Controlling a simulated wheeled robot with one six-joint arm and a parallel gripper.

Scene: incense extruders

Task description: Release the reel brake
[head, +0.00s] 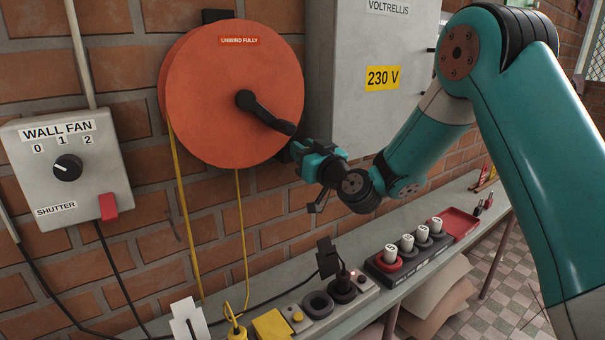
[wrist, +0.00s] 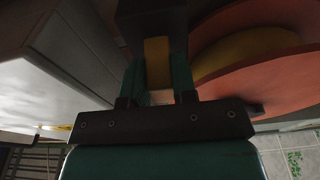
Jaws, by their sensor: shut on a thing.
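The orange cable reel (head: 215,75) hangs on the brick wall, with an "UNWIND FULLY" label and a black crank (head: 262,112) on its face. My gripper (head: 298,152) is at the reel's lower right edge, just below the crank's end. In the wrist view its green fingers (wrist: 158,75) are shut on a yellow piece (wrist: 157,50), apparently the reel brake, below a dark block (wrist: 150,15). The reel's orange flange (wrist: 250,75) shows to the right there. In the head view the brake is largely hidden by my gripper.
A grey cabinet (head: 345,110) marked 230 V stands right of the reel. A wall fan switch box (head: 95,170) is at left. Below, a bench (head: 360,300) carries a socket strip, a yellow block (head: 271,325), several white-capped pieces and a red tray (head: 458,222).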

